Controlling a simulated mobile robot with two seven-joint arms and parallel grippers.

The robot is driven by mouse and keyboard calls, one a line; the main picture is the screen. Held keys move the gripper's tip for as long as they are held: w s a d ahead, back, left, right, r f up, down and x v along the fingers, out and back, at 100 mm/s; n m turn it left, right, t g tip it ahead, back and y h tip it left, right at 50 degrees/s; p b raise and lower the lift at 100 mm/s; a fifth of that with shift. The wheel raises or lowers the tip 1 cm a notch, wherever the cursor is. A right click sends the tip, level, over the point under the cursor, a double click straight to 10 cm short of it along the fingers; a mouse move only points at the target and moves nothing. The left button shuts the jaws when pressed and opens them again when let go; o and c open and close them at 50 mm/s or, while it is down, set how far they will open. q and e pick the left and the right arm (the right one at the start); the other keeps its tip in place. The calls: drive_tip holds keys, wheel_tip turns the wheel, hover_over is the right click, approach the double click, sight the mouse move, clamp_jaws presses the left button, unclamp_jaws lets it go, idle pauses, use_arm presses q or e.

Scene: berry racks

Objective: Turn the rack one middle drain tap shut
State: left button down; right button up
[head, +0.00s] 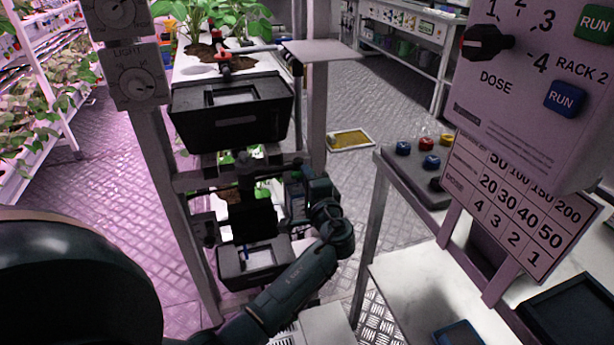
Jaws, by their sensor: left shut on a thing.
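Rack one's frame (166,150) stands left of centre, with a black drain tray (262,128) on its upper part and another black tray (232,268) lower down. A red-handled tap (223,56) shows at the top tier, above the upper tray. My left gripper (240,195) is at the middle tier, between the two black trays, and is shut on what appears to be the middle drain tap. The gripper and wrist cover that tap, so its handle angle cannot be read. My right gripper is not in view.
Light dials (138,84) are on the rack's left post. At right are the dosing panel (540,70), a number chart (515,205) and a grey block with coloured knobs (420,165). A yellow floor tray (350,139) lies behind. Floor between rack and back bench is mostly clear.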

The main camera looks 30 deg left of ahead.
use_arm(q)
drive_tip(key=c, duration=1.4)
unclamp_jaws()
drive_tip(key=shift+c, duration=0.2)
